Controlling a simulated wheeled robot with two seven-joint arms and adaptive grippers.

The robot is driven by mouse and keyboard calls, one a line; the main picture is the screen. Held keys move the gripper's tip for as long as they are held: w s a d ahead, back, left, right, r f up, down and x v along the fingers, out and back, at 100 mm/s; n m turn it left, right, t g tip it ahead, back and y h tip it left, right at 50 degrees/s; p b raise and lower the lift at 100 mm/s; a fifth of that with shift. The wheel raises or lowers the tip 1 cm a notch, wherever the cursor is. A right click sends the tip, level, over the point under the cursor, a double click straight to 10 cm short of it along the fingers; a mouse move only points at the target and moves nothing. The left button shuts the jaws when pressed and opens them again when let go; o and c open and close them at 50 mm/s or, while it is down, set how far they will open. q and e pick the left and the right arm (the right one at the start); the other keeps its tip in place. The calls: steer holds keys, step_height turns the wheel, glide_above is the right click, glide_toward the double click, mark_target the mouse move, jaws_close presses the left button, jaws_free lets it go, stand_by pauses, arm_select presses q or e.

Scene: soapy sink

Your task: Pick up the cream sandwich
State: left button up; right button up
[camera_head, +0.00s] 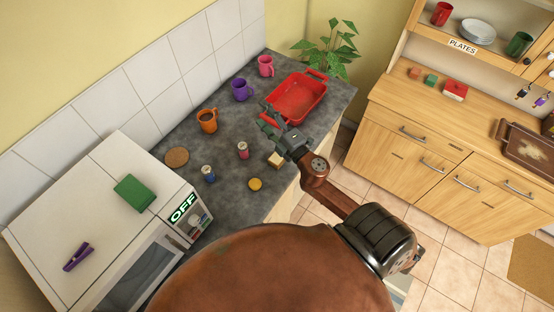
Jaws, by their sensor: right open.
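A small tan block with a paler side, which looks like the cream sandwich (276,160), lies near the front edge of the dark counter (225,145). A small round yellow item (255,184) lies to its lower left; I cannot tell what it is. My right gripper (267,117) is open, with its fingers pointing to the upper left, above and beyond the tan block, near the red tray. It is apart from the block and holds nothing I can see. My left gripper is not in view.
A red tray (298,99) stands behind my gripper. Orange (208,121), purple (241,90) and pink (265,66) mugs stand along the wall. Two small shakers (243,150) (208,173) and a round brown coaster (177,157) are on the counter. A microwave (100,215) stands left.

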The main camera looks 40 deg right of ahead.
steer(key=a+r+n+y, duration=0.2)
steer(key=a+n+y, duration=0.3)
steer(key=a+n, duration=0.1)
steer(key=a+f+n+g+y, duration=0.4)
steer(key=a+f+n+g, duration=0.15)
steer(key=n, duration=0.35)
steer(key=n+g+h+p, duration=0.1)
steer(key=n+g+h, duration=0.7)
steer(key=g, duration=0.1)
glide_toward(277, 158)
step_height(277, 158, down, 2)
steer(key=shift+w+p+x, duration=0.1)
steer(key=shift+p+x, duration=0.6)
steer(key=shift+x, duration=1.15)
steer(key=shift+w+p+x, duration=0.15)
steer(key=shift+p+x, duration=0.5)
steer(key=shift+x, duration=1.2)
steer(key=shift+a+r, duration=0.1)
steer(key=shift+c, duration=0.6)
